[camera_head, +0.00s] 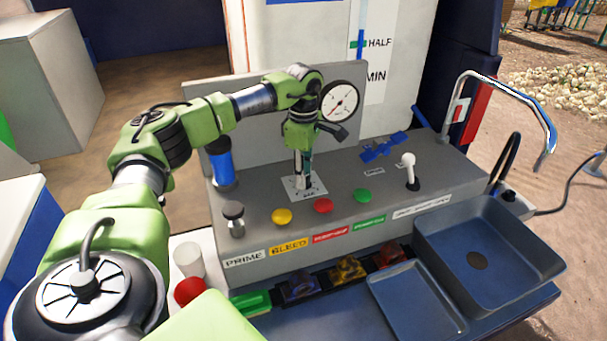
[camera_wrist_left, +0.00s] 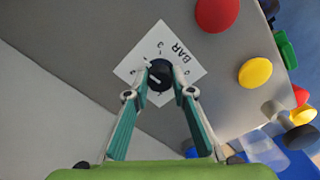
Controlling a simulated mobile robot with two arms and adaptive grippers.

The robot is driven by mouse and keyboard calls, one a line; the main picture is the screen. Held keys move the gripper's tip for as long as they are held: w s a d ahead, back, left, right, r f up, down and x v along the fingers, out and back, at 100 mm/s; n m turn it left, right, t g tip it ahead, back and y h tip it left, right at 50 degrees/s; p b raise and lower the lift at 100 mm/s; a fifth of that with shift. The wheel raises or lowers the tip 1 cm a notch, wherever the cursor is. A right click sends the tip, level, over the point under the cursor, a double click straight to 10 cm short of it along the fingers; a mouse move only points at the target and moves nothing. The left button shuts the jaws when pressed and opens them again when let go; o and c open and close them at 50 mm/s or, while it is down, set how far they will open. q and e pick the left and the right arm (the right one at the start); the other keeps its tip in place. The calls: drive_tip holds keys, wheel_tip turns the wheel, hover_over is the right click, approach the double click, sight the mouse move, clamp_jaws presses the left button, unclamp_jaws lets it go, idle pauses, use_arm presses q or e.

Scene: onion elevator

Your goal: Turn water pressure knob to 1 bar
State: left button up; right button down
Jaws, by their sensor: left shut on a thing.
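The water pressure knob (camera_wrist_left: 158,76) is a small dark round knob with a white pointer line, at the centre of a white dial plate marked BAR (camera_wrist_left: 187,52). My left gripper (camera_wrist_left: 159,78) points down at it, its two fingers closed on opposite sides of the knob. In the head view my left gripper (camera_head: 302,180) reaches down onto the white dial plate (camera_head: 314,193), and the fingers mostly hide the knob. The exact mark the pointer faces is too small to tell. My right gripper is not in view.
A round pressure gauge (camera_head: 340,101) stands behind the gripper. Yellow (camera_head: 282,216), red (camera_head: 323,206) and green (camera_head: 362,196) buttons line the panel front. A blue valve handle (camera_head: 384,147) and a white lever (camera_head: 408,170) are to the right, beside a sink (camera_head: 540,262).

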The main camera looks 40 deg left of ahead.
use_arm(q)
drive_tip(key=n, duration=0.4)
drive_tip(key=shift+p, duration=0.35)
drive_tip(key=n, duration=0.3)
drive_tip(key=shift+n+p, duration=0.3)
drive_tip(key=shift+n, duration=0.1)
drive_tip(key=n, duration=0.6)
drive_tip(key=shift+r+p, duration=0.1)
drive_tip(key=shift+p, duration=0.3)
drive_tip(key=n+p, duration=0.1)
drive_tip(key=n, duration=0.5)
drive_tip(key=shift+n, duration=0.4)
drive_tip(key=n, duration=0.5)
drive_tip(key=shift+w+p, duration=0.1)
drive_tip(key=shift+p, duration=0.2)
drive_tip(key=shift+n, duration=0.3)
drive_tip(key=o, duration=1.1)
